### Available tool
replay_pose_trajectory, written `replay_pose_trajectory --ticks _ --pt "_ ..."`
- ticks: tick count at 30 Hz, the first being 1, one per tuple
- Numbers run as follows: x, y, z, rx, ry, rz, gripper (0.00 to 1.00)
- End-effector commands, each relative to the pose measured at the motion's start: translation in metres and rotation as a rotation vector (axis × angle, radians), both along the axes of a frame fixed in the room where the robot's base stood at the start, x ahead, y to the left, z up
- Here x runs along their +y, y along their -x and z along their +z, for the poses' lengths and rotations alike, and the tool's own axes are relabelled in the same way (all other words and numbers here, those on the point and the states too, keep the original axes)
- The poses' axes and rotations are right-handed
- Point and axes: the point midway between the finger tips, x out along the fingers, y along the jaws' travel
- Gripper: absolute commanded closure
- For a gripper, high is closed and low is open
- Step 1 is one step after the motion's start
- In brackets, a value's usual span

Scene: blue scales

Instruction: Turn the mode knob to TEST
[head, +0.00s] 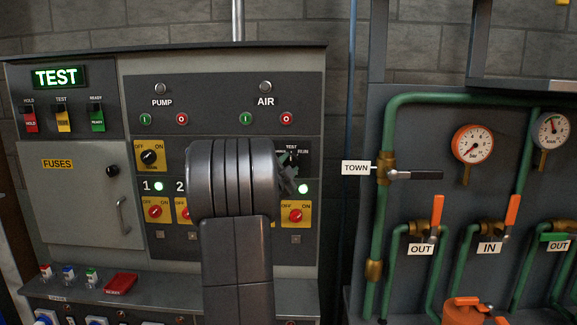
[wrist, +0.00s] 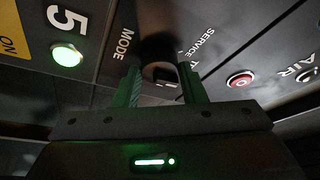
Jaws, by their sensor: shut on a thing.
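My gripper (head: 290,172) is at the right part of the control panel, its fingers against the area under the TEST and RUN labels. In the wrist view my gripper (wrist: 161,78) has its two fingers on either side of the dark mode knob (wrist: 160,50), between the MODE and SERVICE labels, and is shut on it. The lit display (head: 59,77) at the upper left reads TEST in green.
A green lamp (head: 303,189) and a red switch on a yellow plate (head: 295,215) sit just below my gripper. AIR buttons (head: 266,118) are above. The fuse door (head: 80,195) is at left. Green pipes (head: 380,210) with valves and gauges stand at right.

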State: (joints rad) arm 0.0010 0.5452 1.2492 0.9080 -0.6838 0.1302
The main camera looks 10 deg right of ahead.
Motion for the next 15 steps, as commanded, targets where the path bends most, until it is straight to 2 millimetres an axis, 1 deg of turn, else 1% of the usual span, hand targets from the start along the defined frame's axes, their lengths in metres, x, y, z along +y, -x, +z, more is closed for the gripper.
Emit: replay_pose_trajectory --ticks 6,15 --pt "0.0006 -0.0003 0.0006 -0.010 -0.056 0.001 0.85" --pt "0.0005 -0.0003 0.0002 -0.013 -0.070 0.001 0.85"
